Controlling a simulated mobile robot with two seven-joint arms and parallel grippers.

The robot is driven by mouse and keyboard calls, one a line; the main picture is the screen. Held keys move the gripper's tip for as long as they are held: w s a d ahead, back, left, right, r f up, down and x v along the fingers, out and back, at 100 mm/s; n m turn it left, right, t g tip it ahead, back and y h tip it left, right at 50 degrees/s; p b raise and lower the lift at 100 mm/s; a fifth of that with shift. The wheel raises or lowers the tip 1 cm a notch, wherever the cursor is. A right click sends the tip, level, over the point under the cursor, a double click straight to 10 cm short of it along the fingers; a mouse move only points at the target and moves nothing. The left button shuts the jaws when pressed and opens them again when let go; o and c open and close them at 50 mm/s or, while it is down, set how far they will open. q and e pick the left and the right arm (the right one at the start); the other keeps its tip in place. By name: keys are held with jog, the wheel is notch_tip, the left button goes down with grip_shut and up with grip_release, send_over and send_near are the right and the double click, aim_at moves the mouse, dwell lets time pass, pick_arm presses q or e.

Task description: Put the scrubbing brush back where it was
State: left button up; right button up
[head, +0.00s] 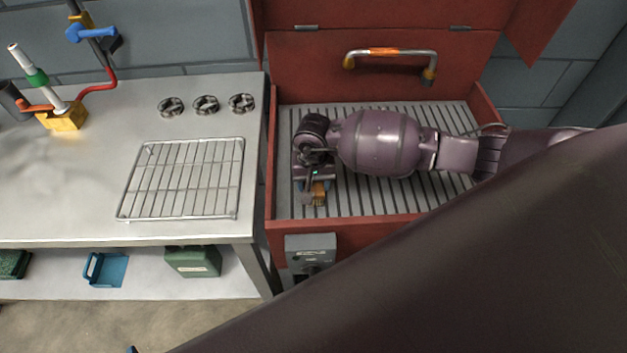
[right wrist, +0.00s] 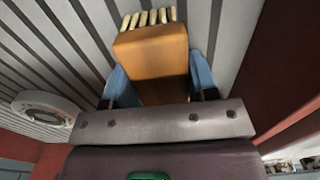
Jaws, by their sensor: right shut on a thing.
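The scrubbing brush, an orange-brown block with pale bristle tufts, shows in the head view (head: 319,194) and fills the upper middle of the right wrist view (right wrist: 152,55). My right gripper (head: 317,186) is shut on it, with blue fingers on both sides of the block. The brush is over the grey slatted floor (head: 350,204) of the red open-lidded box (head: 340,232), near its front left corner. I cannot tell whether it touches the slats. Of my left gripper, at most a small blue tip shows at the bottom edge of the head view.
A steel bench (head: 60,200) stands left of the box, with a wire rack (head: 185,180), several metal rings (head: 205,105) and a yellow-based stand (head: 62,117). A pale round part (right wrist: 45,108) lies on the slats. The bench shelf holds a green container (head: 193,261).

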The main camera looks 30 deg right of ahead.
jog(key=o, duration=0.9)
notch_tip(320, 180, up, 12)
jog(key=shift+r, duration=0.1)
jog(key=shift+s, duration=0.1)
dwell(0.5)
